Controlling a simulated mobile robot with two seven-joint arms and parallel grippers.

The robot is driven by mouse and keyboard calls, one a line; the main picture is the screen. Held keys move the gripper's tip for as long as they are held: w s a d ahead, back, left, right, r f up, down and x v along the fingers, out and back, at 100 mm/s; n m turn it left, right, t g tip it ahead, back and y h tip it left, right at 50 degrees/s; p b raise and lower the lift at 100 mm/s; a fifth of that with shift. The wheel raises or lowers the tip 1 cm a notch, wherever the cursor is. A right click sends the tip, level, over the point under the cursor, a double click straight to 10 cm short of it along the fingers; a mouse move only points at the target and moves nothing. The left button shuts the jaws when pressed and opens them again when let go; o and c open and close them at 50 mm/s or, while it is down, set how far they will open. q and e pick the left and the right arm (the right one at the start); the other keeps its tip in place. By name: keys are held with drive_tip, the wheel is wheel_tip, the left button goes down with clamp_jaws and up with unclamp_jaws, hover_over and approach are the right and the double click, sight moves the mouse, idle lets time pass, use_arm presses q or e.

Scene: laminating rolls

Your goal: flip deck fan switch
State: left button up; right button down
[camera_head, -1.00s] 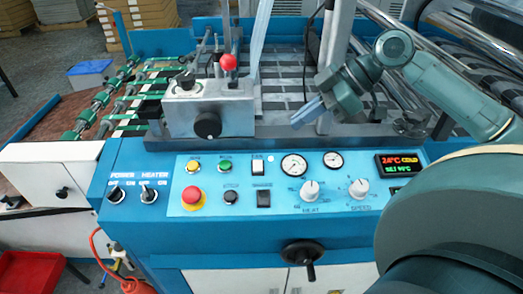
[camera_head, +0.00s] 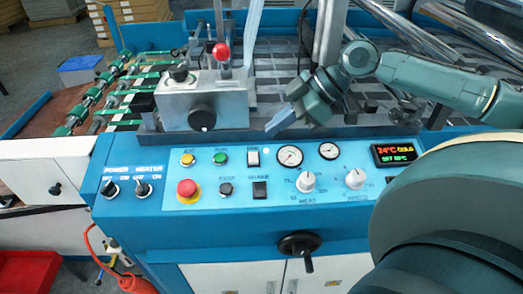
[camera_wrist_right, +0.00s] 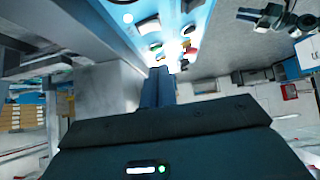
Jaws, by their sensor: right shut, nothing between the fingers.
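In the right wrist view the shut fingers (camera_wrist_right: 158,85) point toward the brightly lit panel; I cannot pick out the rocker there. My left gripper is not in view.
A metal block with a red-knobbed lever (camera_head: 221,52) stands behind the panel, left of my fingers. A handwheel (camera_head: 299,244) sticks out below.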

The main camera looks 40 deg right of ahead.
sight(249, 160)
drive_tip(key=x, duration=0.5)
drive_tip(key=shift+s+d, duration=0.1)
wheel_tip(249, 160, down, 3)
drive_tip(key=shift+d+r, duration=0.1)
drive_tip(key=shift+r, duration=0.1)
drive_tip(key=shift+f, duration=0.55)
